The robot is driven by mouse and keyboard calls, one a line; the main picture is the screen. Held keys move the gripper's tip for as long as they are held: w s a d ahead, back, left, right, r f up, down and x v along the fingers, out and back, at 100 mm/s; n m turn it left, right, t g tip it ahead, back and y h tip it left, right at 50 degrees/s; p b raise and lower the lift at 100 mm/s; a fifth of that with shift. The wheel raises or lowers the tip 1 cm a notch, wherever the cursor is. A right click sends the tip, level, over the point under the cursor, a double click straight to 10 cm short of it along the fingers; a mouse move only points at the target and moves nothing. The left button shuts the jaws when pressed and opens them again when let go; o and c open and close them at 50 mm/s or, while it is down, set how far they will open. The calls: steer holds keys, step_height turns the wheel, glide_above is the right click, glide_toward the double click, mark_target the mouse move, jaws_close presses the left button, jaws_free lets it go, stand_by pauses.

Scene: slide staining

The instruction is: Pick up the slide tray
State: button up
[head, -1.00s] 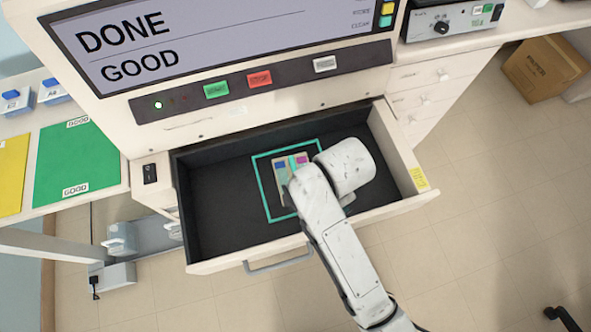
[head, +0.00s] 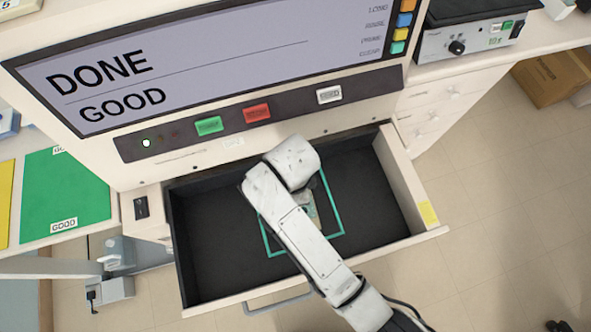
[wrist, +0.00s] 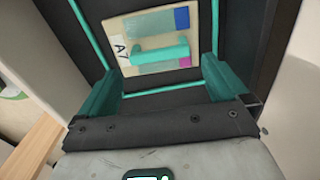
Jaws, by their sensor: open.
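The slide tray (wrist: 128,27) is a flat beige plate with a teal bar handle (wrist: 160,54), blue and magenta patches and an "A7" label. It lies in the open drawer (head: 205,245), inside a teal outline (head: 269,243). In the head view my arm covers most of the tray, and only a small part (head: 309,207) shows. My gripper (wrist: 160,82) is open and empty in the wrist view. Its teal fingers stand apart, one to each side below the handle in the picture. I see no contact with the handle.
The machine above the drawer has a screen (head: 215,75) reading "DONE GOOD" and a green, a red and a white button. The drawer walls (head: 405,185) surround the tray. A green mat (head: 65,195) marked "GOOD" lies on the left bench. The drawer floor around the outline is clear.

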steer(key=shift+d+f, duration=0.1)
steer(key=shift+f, duration=3.5)
steer(key=c, duration=0.8)
steer(key=shift+r, duration=0.1)
